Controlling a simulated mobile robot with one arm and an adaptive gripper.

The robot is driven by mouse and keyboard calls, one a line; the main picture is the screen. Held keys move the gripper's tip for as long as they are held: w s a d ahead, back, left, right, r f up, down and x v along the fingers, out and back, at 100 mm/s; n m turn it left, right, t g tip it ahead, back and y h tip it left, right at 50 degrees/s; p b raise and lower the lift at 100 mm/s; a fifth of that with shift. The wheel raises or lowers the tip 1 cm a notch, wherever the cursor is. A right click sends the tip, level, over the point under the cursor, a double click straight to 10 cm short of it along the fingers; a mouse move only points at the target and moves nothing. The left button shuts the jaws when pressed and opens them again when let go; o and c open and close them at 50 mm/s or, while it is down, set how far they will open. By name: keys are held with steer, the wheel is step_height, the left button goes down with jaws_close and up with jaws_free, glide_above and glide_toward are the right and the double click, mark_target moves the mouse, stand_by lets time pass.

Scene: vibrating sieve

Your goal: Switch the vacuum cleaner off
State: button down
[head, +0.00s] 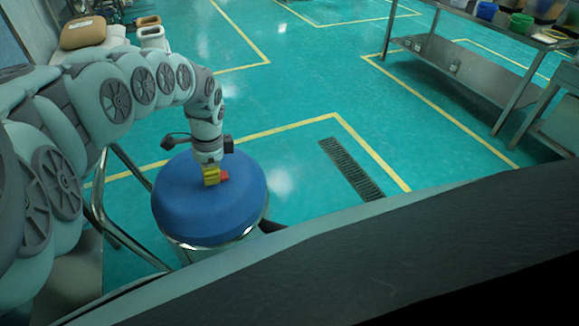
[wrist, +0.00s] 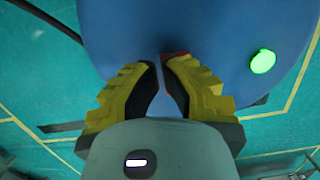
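The vacuum cleaner (head: 180,200) is a round drum with a blue domed lid and a pale body, standing on the floor below my arm. A red switch part (head: 223,175) sits on top of the lid, close beside the yellow fingers of my gripper (head: 211,180). In the wrist view, my gripper (wrist: 159,62) has its fingertips close together with a narrow gap and nothing held between them. A sliver of the red part (wrist: 175,54) shows at the right fingertip, which hides the rest; I cannot tell if they touch. A round green light (wrist: 263,61) glows on the blue lid.
A bent metal tube (head: 110,220) stands left of the vacuum cleaner. A floor drain grate (head: 350,168) lies to its right, inside yellow floor lines. A metal table (head: 465,65) with coloured containers is at the upper right. The green floor between is mostly clear.

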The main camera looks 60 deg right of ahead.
steer(key=shift+f, duration=0.5)
steer(key=shift+w+a+f+g+h, duration=0.2)
steer(key=shift+f+g+h, duration=0.2)
steer(key=shift+g+h, duration=0.15)
steer(key=shift+s, duration=0.1)
steer(key=shift+s+d+r, duration=0.35)
steer(key=shift+s+d, duration=0.15)
steer(key=shift+d, duration=0.1)
